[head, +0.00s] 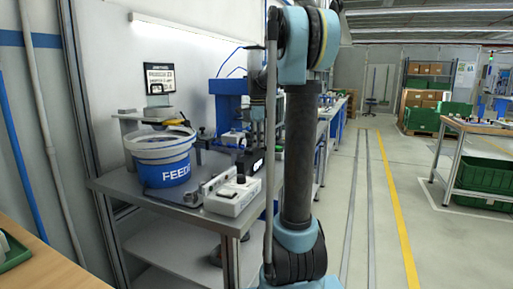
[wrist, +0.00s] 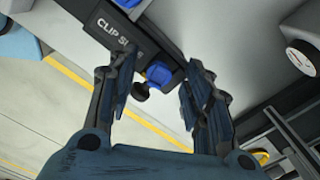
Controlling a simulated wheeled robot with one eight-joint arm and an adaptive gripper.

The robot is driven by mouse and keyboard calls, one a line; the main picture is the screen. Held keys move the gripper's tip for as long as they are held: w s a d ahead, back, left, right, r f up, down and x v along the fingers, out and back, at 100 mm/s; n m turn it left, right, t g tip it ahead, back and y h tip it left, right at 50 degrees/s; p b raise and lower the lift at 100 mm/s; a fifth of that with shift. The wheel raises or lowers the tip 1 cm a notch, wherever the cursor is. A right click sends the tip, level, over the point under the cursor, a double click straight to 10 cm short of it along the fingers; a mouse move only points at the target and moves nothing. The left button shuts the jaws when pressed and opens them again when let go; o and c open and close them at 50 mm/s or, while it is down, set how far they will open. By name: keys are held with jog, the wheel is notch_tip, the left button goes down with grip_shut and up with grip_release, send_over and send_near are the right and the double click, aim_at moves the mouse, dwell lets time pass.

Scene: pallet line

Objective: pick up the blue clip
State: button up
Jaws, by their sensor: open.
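The blue clip (wrist: 159,74) shows in the wrist view, at the end of a black slide (wrist: 128,36) with white lettering that starts "CLIP". A small dark round knob (wrist: 141,91) is just below the clip. My gripper (wrist: 157,82) is open, with one finger on each side of the clip and empty space between each finger and it. I cannot tell how far the clip is from the fingertips in depth. In the head view my arm stands in front of the bench, and I cannot make out the gripper or the clip there.
A grey metal bench (head: 165,192) carries a blue-and-white feeder bowl (head: 164,158), a white box (head: 232,196) and a blue press (head: 229,103). Open floor with a yellow line (head: 397,215) lies to the right. A wooden table (head: 45,262) is at the lower left.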

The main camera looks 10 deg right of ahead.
jog(key=c, duration=0.8)
jog(key=shift+c, duration=0.2)
